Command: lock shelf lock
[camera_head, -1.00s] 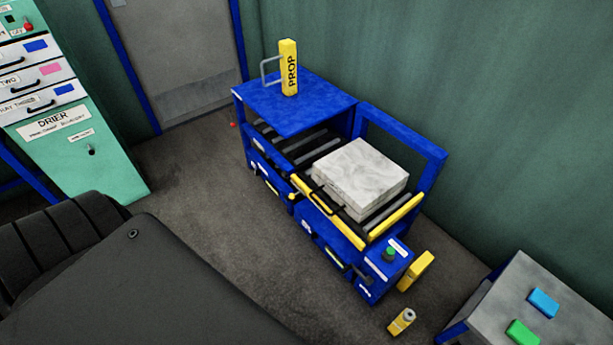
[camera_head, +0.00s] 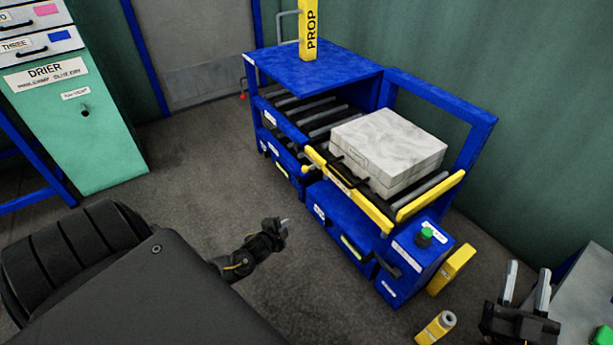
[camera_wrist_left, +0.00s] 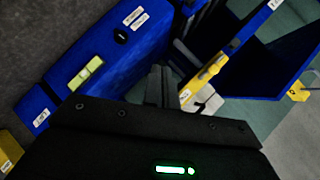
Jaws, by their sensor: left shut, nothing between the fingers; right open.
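The blue press (camera_head: 315,70) stands at the centre with its roller shelf (camera_head: 435,185) to the right. A yellow bar (camera_head: 350,190) with a black handle runs along the shelf's front, and a small yellow knob (camera_head: 308,168) sits at its left end. I cannot tell for sure which part is the shelf lock. My left gripper (camera_head: 284,226) is shut and empty, in front of the press and apart from it. In the left wrist view its fingers (camera_wrist_left: 160,85) point toward the yellow bar (camera_wrist_left: 205,78) and blue frame. My right gripper (camera_head: 525,287) is open at lower right.
A pale block (camera_head: 388,150) rests on the shelf. A yellow prop (camera_head: 309,30) stands on the press top. The drier (camera_head: 75,120) is left; floor between is clear.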

